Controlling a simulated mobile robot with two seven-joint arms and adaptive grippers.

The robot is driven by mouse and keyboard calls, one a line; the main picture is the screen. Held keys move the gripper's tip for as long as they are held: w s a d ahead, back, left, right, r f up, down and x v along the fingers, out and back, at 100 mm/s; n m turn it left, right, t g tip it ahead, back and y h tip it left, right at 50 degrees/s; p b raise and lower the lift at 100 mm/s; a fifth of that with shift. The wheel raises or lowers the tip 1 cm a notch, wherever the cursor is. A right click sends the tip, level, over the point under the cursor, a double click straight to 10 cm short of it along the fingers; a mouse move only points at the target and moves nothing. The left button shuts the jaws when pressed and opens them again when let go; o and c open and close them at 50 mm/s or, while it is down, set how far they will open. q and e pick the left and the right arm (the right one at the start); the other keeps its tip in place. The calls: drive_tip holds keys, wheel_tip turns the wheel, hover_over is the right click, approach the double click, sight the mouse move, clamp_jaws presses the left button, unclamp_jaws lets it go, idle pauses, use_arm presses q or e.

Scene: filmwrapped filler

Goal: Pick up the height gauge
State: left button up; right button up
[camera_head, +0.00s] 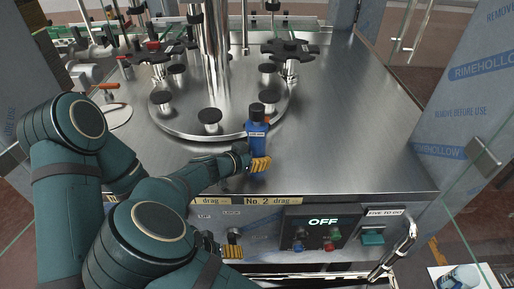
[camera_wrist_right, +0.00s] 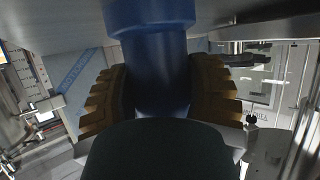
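The height gauge (camera_head: 257,138) appears to be the blue, bottle-shaped piece with a black top and small pale label, upright near the front of the steel machine top. My right gripper (camera_head: 259,163) has its yellow fingers around its lower part. In the right wrist view the blue body (camera_wrist_right: 155,70) fills the space between both ribbed fingers, which press against its sides. Its base is hidden, so I cannot tell whether it touches the steel. My left gripper (camera_head: 231,251) shows only partly, low before the front panel; its finger gap is not clear.
A round steel turntable (camera_head: 190,125) with black knobs and star wheels stands just behind the gauge. The control panel (camera_head: 318,230) reading OFF is below the front edge. Clear steel top (camera_head: 360,130) lies to the right. Glass doors and a metal handle (camera_head: 395,252) flank the right side.

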drive_tip(key=shift+r, duration=0.2)
wheel_tip(320, 180, up, 28)
drive_tip(key=shift+f+p, duration=0.15)
drive_tip(key=shift+p, duration=0.25)
idle(0.4)
